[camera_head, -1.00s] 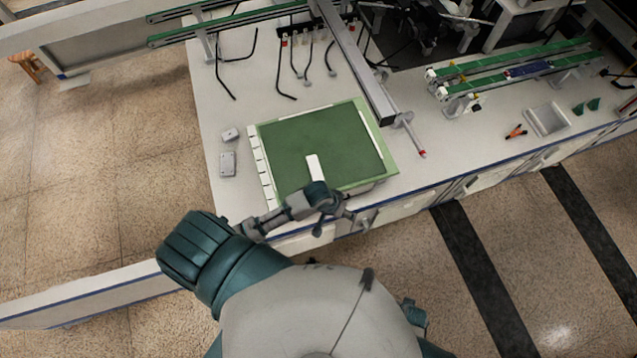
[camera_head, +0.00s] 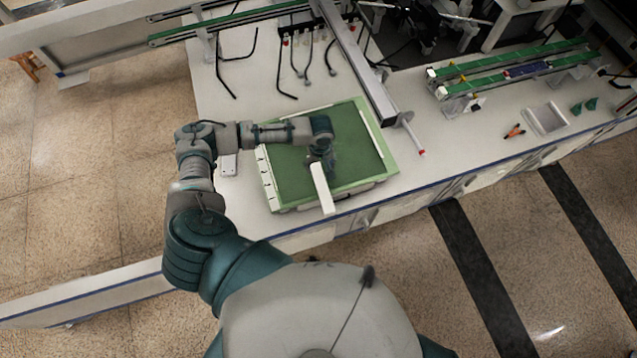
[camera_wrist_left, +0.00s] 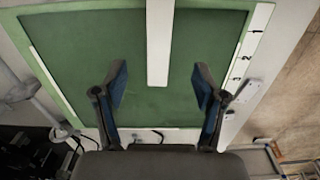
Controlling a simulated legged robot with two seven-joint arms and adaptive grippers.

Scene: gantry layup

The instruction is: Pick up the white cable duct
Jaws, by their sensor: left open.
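The white cable duct (camera_head: 322,188) lies on the green board (camera_head: 358,142), its near end reaching the board's front edge in the head view. My left gripper (camera_head: 322,158) is over the board at the duct's far end, and partly hides that end. In the left wrist view the duct (camera_wrist_left: 160,40) runs down from the top edge and ends between the spread fingers of the left gripper (camera_wrist_left: 160,82). The fingers are open, with clear gaps to both sides of the duct. The height of the gripper above the board is hard to tell. My right gripper is not in view.
White strips (camera_head: 268,180) line the board's left side. A gantry beam (camera_head: 360,65) stands behind the board. Black bent rods (camera_head: 285,75) lie at the back. A grey bin (camera_head: 545,118) and green conveyors (camera_head: 510,65) are at the right.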

